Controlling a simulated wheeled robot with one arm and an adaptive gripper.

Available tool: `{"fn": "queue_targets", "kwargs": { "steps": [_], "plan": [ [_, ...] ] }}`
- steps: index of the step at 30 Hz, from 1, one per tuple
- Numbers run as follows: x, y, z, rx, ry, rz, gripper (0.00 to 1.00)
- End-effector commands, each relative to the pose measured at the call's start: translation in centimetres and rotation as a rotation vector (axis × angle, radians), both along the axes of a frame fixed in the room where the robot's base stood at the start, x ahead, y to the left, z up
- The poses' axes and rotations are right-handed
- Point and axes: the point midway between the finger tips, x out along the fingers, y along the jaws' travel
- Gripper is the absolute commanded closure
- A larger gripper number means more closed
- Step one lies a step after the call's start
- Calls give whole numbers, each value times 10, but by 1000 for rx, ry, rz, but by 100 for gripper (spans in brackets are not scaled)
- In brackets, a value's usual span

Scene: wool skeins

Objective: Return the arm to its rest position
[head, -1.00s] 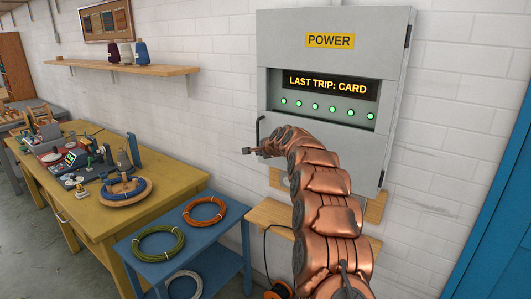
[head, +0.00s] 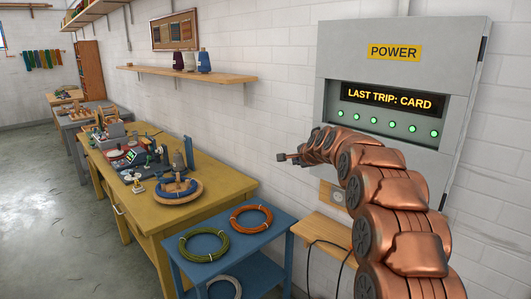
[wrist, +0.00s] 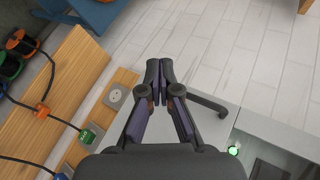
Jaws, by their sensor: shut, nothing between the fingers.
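My copper-coloured arm reaches up in the head view in front of the grey power cabinet (head: 470,50). My gripper (head: 281,158) is at the arm's left end, pointing left, level with the cabinet's lower part. In the wrist view my gripper (wrist: 159,62) is shut, its two dark fingertips together with nothing between them. The cabinet's dark handle (wrist: 208,103) lies just right of the fingers in the wrist view, apart from the tips. The cabinet's display (head: 390,100) reads "LAST TRIP: CARD" above a row of green lights.
A blue cart (head: 208,265) with coils of cable stands below my gripper. A yellow workbench (head: 219,188) with equipment is to the left. A wooden shelf (head: 190,75) with thread cones is on the wall. In the wrist view a wooden ledge (wrist: 60,85) carries plugs and cords. Open floor lies far left.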

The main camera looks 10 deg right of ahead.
Motion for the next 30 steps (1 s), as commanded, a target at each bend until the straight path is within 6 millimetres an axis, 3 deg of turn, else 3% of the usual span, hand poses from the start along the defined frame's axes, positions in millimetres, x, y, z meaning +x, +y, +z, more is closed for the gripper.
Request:
{"fn": "queue_targets", "kwargs": {
  "steps": [8,15,22,30],
  "plan": [
    [-88,43,-10,-163,147,209,100],
    [-181,70,-29,-311,283,414,100],
    [-279,84,-49,-440,411,615,100],
    [-400,86,-76,-567,556,852,100]
  ]
}}
